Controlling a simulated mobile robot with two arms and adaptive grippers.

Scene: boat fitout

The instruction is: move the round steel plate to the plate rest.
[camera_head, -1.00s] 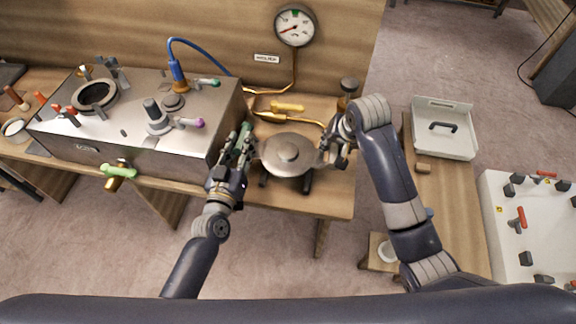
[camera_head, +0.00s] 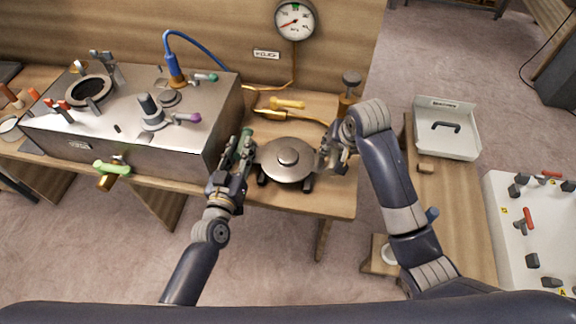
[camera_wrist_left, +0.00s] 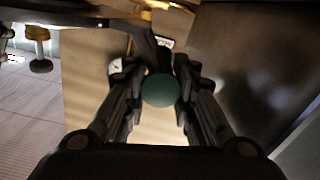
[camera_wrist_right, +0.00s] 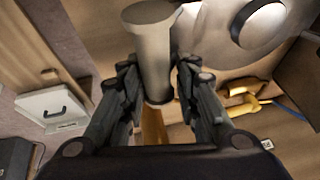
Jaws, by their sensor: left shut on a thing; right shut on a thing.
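The round steel plate (camera_head: 287,162), with a raised hub in its middle, is level over the front right of the bench. It also shows in the right wrist view (camera_wrist_right: 215,35). My left gripper (camera_head: 242,145) is shut on a green handle (camera_wrist_left: 161,90) at the plate's left side. My right gripper (camera_head: 332,157) is shut on a pale grey handle (camera_wrist_right: 150,50) at its right side. The black feet of the plate rest (camera_head: 308,185) show under the plate's front edge. I cannot tell whether the plate touches them.
A steel box (camera_head: 140,140) with levers stands close left of my left gripper. Behind the plate lie a yellow handle (camera_head: 287,103) and brass pipe. A brass fitting with a grey knob (camera_head: 351,79) stands behind my right gripper. A white tray (camera_head: 444,149) is at right.

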